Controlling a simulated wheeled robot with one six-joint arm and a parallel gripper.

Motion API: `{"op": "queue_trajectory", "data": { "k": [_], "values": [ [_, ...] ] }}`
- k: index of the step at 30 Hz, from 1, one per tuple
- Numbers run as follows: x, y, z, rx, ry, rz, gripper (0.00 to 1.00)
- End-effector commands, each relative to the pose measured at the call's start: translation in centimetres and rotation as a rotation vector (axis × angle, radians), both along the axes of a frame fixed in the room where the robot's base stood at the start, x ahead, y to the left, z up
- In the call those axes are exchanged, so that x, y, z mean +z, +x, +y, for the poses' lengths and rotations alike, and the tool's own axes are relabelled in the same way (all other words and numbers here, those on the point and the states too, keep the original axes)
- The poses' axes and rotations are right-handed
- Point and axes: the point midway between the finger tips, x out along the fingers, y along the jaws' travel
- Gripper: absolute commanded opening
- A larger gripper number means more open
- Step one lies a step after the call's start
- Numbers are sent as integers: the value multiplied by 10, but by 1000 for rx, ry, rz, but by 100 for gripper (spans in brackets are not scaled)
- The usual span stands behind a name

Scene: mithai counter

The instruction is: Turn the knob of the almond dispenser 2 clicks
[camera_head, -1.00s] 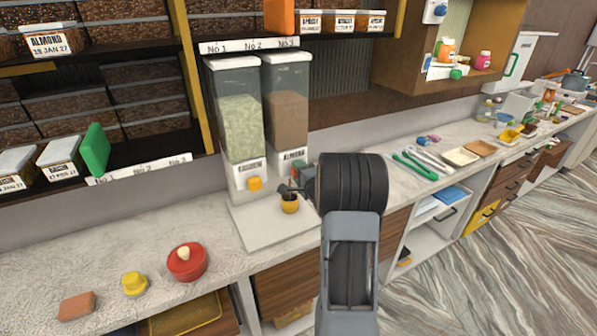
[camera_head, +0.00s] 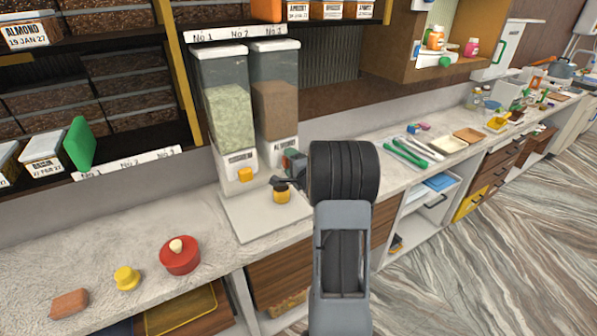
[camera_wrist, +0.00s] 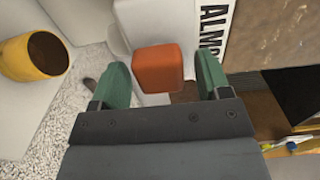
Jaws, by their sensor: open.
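The almond dispenser (camera_head: 276,95) is the right one of two clear-fronted dispensers and holds brown contents. Its label shows in both views. In the wrist view its orange-red square knob (camera_wrist: 158,70) lies between the two green fingers of my gripper (camera_wrist: 162,76). The fingers are open, with gaps visible on both sides of the knob. In the head view my gripper (camera_head: 291,166) is at the dispenser's lower front and the knob is hidden behind it. A yellow cup (camera_head: 281,196) stands below on the white base; it also shows in the wrist view (camera_wrist: 32,58), with a dark inside.
The left dispenser (camera_head: 226,105) holds green contents and has a yellow-orange knob (camera_head: 246,174). A red round box (camera_head: 180,256), a yellow piece (camera_head: 126,278) and a brown block (camera_head: 70,303) are on the left counter. Green tongs (camera_head: 405,154) lie to the right.

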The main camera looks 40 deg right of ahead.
Motion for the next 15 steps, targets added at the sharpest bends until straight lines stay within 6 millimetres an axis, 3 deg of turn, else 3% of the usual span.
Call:
{"op": "queue_trajectory", "data": {
  "k": [15],
  "values": [
    [-1,-96,12,-4,-1,-2,70]
  ]
}}
